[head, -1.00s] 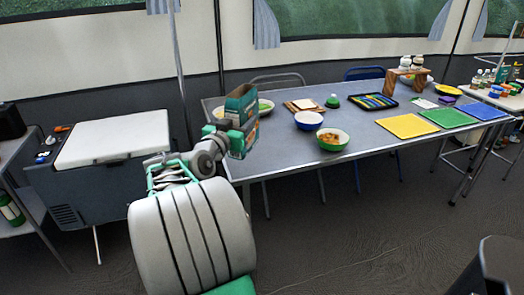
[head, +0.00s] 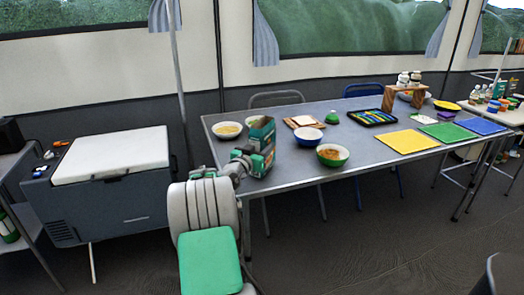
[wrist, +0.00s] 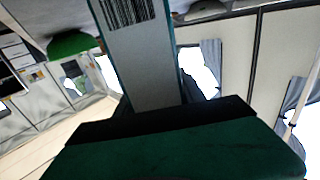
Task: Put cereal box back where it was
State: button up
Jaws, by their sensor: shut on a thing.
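The cereal box (head: 265,140) is green with an orange-brown patch and stands nearly upright at the table's left part. My gripper (head: 244,160) is shut on its left side. In the wrist view the box (wrist: 150,60) shows a grey side with a barcode, right in front of the gripper (wrist: 165,115). I cannot tell whether the box's bottom touches the table (head: 300,172) or hangs just above it.
A bowl of food (head: 227,130) and a white bowl (head: 254,121) are left of and behind the box. A blue bowl (head: 309,136) and a green bowl (head: 332,155) stand to its right. A white-lidded cooler (head: 110,155) is left of the table.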

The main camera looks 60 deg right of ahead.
jog(key=shift+f, duration=0.45)
jog(key=shift+f, duration=0.2)
jog(key=o, duration=1.3)
jog(key=shift+r, duration=0.1)
